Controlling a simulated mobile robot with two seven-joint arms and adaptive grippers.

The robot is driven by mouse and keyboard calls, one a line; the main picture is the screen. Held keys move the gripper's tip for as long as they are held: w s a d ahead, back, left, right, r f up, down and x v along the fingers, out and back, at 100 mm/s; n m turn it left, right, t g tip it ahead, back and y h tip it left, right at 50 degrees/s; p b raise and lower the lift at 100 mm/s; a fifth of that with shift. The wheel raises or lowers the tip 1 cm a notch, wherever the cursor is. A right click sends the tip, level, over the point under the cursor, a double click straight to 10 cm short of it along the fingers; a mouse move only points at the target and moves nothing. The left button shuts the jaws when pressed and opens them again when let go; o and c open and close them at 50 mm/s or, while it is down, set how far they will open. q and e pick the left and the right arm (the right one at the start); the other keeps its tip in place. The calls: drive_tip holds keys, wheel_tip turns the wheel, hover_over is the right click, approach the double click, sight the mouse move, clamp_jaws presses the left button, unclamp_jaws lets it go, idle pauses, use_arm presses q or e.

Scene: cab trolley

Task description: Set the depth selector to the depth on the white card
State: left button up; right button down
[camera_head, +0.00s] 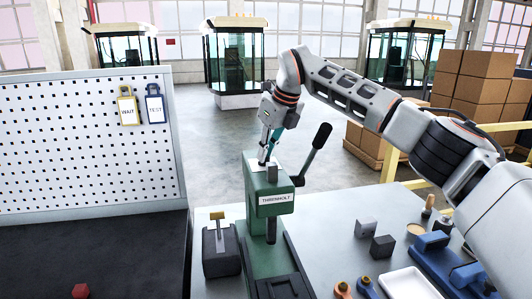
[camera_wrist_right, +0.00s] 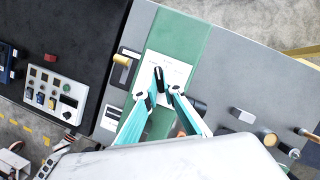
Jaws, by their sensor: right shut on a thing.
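A green machine (camera_head: 255,222) labelled THRENHOLT stands on the bench in the head view. In the right wrist view a white plate with small marks (camera_wrist_right: 180,70) lies on its top, with a dark upright knob (camera_wrist_right: 158,74) on it, seemingly the depth selector. My right gripper (camera_head: 268,153) points down at the machine's top. Its teal fingers, also in the wrist view (camera_wrist_right: 163,94), close around the knob, partly hiding its base. The marks are too small to read, and I cannot tell which setting the knob points to. My left gripper is not in view.
A black lever (camera_head: 316,150) sticks up at the machine's right. A dark block with a yellow top (camera_head: 220,243) stands to its left. Small blocks (camera_head: 382,246), a white tray (camera_head: 408,284) and a blue tool (camera_head: 432,241) lie right. A pegboard (camera_head: 80,150) holds WAIT and TEST tags.

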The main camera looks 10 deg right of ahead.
drive_tip(key=m+h, duration=0.1)
drive_tip(key=m, duration=0.2)
drive_tip(key=m+h+b, duration=0.1)
drive_tip(key=m, duration=0.2)
drive_tip(key=shift+a+t, duration=0.2)
drive_tip(key=shift+t, duration=0.2)
idle(0.3)
drive_tip(key=c, duration=2.2)
unclamp_jaws()
drive_tip(key=shift+o, duration=0.2)
drive_tip(key=v, duration=1.2)
drive_tip(key=shift+a, duration=0.2)
